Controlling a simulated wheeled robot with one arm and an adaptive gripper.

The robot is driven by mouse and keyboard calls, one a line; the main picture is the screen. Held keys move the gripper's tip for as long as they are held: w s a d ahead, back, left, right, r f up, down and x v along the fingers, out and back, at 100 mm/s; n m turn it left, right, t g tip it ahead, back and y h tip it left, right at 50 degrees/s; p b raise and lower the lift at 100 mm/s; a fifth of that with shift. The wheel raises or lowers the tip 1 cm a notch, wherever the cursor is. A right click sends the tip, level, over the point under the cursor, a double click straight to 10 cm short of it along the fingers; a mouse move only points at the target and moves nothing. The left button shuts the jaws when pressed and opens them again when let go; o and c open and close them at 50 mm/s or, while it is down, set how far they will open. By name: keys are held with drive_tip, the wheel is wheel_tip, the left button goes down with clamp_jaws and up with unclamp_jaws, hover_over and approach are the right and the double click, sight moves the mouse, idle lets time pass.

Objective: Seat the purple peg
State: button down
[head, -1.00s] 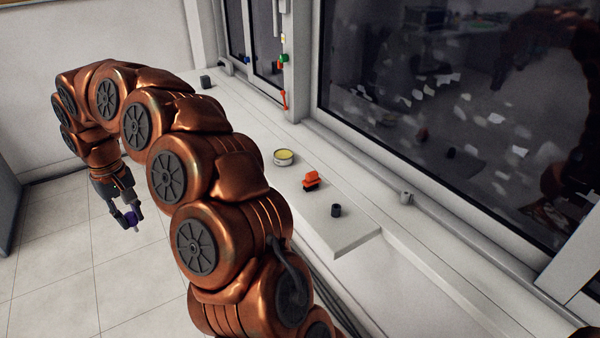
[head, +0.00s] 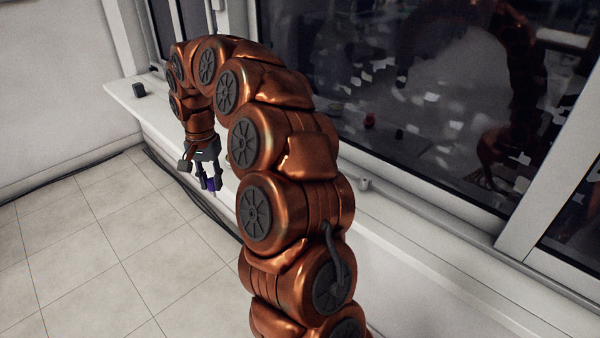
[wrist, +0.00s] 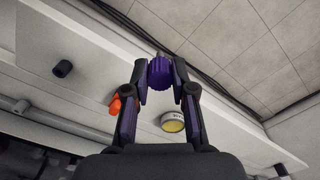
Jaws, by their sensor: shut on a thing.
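The purple peg (head: 211,185) is held between the fingertips of my gripper (head: 208,180), which hangs beside the front edge of the white ledge. In the wrist view the ridged purple peg (wrist: 160,73) sits between both fingers of my gripper (wrist: 160,80), with the ledge's edge and tiled floor behind it. The peg's lower end is partly hidden in the head view. I cannot make out a hole or seat for the peg in either view.
The white ledge (wrist: 95,50) carries a dark cylinder (wrist: 62,68), an orange object (wrist: 115,104) partly behind a finger, and a round tin with a yellow top (wrist: 172,122). Another dark cylinder (head: 138,90) stands at the ledge's far left. Tiled floor (head: 80,240) is clear.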

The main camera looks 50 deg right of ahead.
drive_tip(key=s+d+m, duration=0.6)
drive_tip(key=d+m, duration=0.2)
drive_tip(key=d, duration=0.1)
drive_tip(key=s+d+f+m, duration=0.1)
drive_tip(key=s+d+m, duration=0.5)
drive_tip(key=d+m, duration=0.2)
drive_tip(key=shift+s+d+f+m, duration=0.15)
drive_tip(key=shift+s+d+m, duration=0.25)
drive_tip(key=shift+d, duration=0.35)
drive_tip(key=shift+b, duration=0.45)
drive_tip(key=shift+f+b, duration=1.05)
drive_tip(key=shift+f, duration=1.2)
drive_tip(key=shift+f+b, duration=0.95)
drive_tip(key=shift+f, duration=0.95)
drive_tip(key=c, duration=0.9)
unclamp_jaws()
